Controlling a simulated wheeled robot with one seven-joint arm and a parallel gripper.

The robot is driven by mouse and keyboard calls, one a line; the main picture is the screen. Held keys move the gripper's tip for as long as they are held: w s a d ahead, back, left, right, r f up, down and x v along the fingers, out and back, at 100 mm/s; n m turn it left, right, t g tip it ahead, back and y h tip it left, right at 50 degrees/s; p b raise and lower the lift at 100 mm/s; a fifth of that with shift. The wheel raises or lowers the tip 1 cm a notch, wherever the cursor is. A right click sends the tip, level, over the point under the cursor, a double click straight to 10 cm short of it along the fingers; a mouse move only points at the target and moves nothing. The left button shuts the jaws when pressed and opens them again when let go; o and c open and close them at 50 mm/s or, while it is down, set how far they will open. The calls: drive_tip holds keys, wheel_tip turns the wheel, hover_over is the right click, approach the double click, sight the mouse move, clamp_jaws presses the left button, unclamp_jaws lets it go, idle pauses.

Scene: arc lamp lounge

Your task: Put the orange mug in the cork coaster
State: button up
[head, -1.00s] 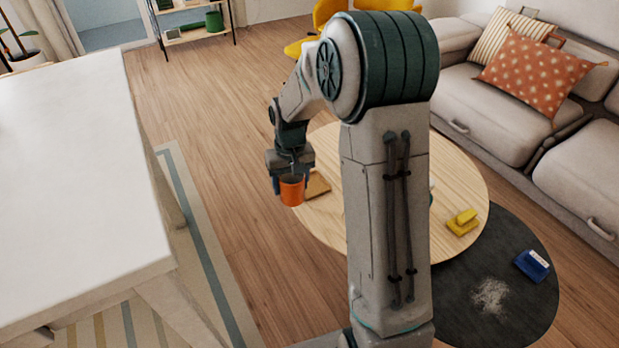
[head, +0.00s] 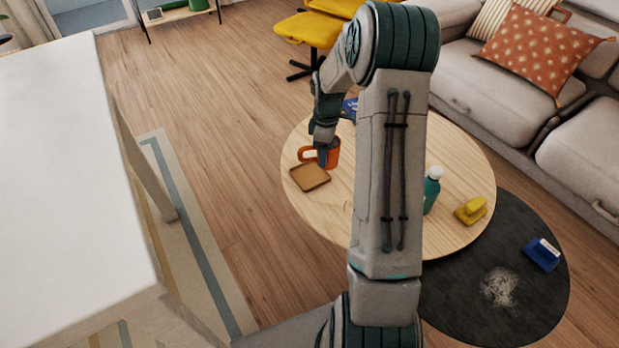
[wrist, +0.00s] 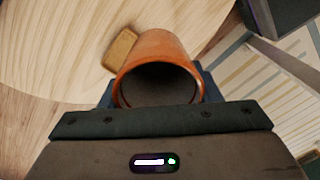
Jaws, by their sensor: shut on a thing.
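The orange mug (head: 333,155) is in my gripper (head: 323,158), above the round wooden table. In the wrist view the mug (wrist: 158,55) shows its open top toward the camera, with the gripper fingers (wrist: 158,92) at its sides. My gripper is shut on it. In the head view the handle points left. The square cork coaster (head: 310,178) lies on the table near its left edge, just below and left of the mug in the picture. In the wrist view the coaster (wrist: 118,50) shows partly behind the mug. I cannot tell the mug's height above the table.
On the round table (head: 440,222) stand a green bottle (head: 431,190) with a white cap and a yellow object (head: 471,209). A dark blue item (head: 350,108) lies at the back, partly hidden by my arm. A white table (head: 60,180) is at the left. The coaster's top is bare.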

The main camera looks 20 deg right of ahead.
drive_tip(key=d+f+n, duration=0.3)
drive_tip(key=d+n, duration=0.1)
drive_tip(key=d, duration=0.1)
drive_tip(key=b, duration=0.3)
hover_over(307, 176)
wheel_tip(307, 176, down, 7)
drive_tip(key=shift+f+b, duration=0.65)
drive_tip(key=shift+f, duration=1.35)
drive_tip(key=shift+f, duration=0.2)
drive_tip(key=o, duration=1.2)
drive_tip(key=shift+c, duration=0.2)
